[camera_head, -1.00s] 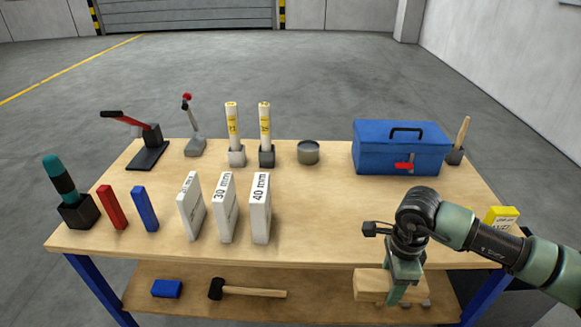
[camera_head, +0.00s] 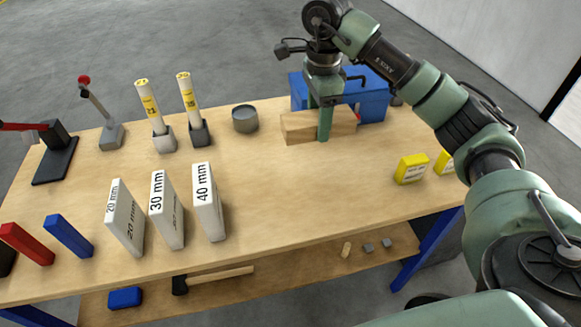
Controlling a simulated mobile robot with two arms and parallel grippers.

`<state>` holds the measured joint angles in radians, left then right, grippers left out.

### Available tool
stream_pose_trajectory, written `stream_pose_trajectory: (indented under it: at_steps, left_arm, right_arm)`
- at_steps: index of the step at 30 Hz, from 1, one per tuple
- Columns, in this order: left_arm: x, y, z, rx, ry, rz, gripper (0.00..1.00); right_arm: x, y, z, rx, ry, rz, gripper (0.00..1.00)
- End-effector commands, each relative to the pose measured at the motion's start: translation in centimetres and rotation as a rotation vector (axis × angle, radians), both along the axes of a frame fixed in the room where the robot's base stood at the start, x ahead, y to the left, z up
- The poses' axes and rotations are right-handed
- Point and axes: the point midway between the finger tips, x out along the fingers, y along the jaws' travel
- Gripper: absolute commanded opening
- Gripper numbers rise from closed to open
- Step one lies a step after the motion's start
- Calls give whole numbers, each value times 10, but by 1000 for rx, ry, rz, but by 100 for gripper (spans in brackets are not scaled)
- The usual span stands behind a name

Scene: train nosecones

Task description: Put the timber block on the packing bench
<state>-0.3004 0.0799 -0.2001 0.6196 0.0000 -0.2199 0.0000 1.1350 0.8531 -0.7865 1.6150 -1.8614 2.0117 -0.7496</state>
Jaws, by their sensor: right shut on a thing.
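The timber block (camera_head: 298,128) is a pale wooden bar. My right gripper (camera_head: 325,125) comes down from above and is shut on it near its middle. The block is level, at the back right of the packing bench (camera_head: 290,195), in front of the blue toolbox. I cannot tell whether its underside touches the bench top or is a little above it. The gripper's fingers cover part of the block. My left gripper is not in view.
The blue toolbox (camera_head: 372,107) is close behind the block, and a grey tin (camera_head: 245,119) stands to its left. A yellow block (camera_head: 411,169) lies to the right. White gauge blocks (camera_head: 208,202) stand front left. The bench middle is clear.

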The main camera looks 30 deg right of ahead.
Motion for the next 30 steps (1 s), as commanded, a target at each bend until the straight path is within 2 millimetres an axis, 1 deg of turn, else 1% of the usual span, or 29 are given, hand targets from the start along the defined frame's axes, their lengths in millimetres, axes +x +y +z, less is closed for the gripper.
stream_pose_trajectory:
  at_steps: [1,8,12,15,18,23,25,30]
  left_arm:
    - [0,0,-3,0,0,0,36]
    - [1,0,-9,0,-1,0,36]
    - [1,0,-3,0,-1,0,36]
    - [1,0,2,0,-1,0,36]
    - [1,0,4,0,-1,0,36]
    - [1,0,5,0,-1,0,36]
    - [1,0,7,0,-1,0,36]
    - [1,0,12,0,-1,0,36]
  right_arm:
    - [-1,1,-14,3,8,2,3]
    - [-2,3,-77,6,9,2,3]
    - [-2,1,-109,4,7,-1,3]
    - [-2,0,-128,1,6,-1,3]
    - [-1,0,-141,1,3,-1,3]
    - [0,0,-151,1,2,-1,3]
    - [-1,0,-158,1,3,-1,3]
    - [-1,1,-184,2,5,-2,3]
